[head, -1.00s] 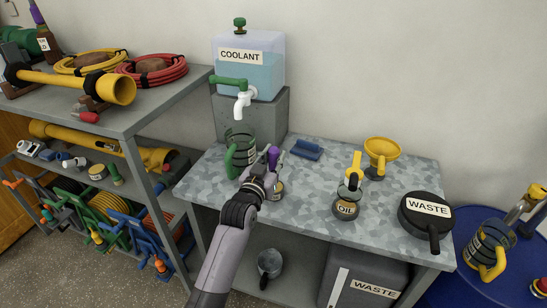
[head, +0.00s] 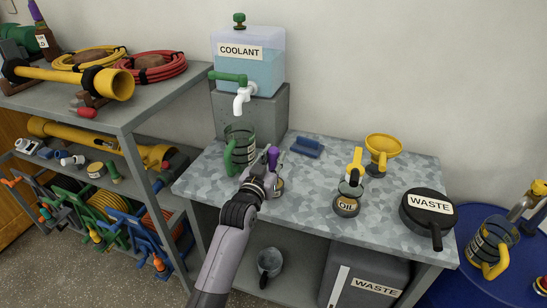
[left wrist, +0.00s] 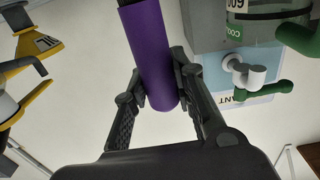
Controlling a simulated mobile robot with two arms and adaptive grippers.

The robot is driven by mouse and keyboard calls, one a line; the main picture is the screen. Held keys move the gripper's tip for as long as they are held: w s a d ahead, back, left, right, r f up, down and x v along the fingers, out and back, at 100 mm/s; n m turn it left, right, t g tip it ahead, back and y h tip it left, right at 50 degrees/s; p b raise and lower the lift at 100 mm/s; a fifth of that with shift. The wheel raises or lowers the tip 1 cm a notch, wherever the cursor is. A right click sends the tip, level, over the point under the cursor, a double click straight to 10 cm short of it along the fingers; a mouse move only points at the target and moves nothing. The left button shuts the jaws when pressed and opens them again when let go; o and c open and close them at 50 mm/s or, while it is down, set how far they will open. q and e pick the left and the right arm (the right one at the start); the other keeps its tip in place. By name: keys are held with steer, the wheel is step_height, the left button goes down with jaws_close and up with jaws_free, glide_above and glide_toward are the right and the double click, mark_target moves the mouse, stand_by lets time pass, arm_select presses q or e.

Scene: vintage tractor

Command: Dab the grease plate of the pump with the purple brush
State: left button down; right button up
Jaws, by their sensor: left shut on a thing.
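My left gripper (head: 264,168) is over the left part of the speckled worktop, shut on the purple brush (head: 273,156). The brush's purple handle (left wrist: 150,50) is between both fingers in the left wrist view; its bristle end cannot be made out. A small tin (head: 278,187) stands just beside and below the gripper, partly hidden by it. I cannot make out the pump's grease plate. My right gripper is not in view.
A green-handled jug (head: 238,150) stands close left of the gripper, below the coolant tank (head: 250,65). A blue block (head: 306,147), oil can (head: 346,204), yellow funnel (head: 382,150) and black waste pan (head: 427,215) stand to the right. The worktop's middle is clear.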

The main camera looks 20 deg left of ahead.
mark_target(273, 149)
arm_select(q)
steer(key=shift+f, duration=0.55)
stand_by(0.7)
step_height(273, 149, up, 7)
steer(key=p, duration=0.6)
steer(key=shift+r+p, duration=0.15)
steer(key=shift+p, duration=0.25)
stand_by(0.4)
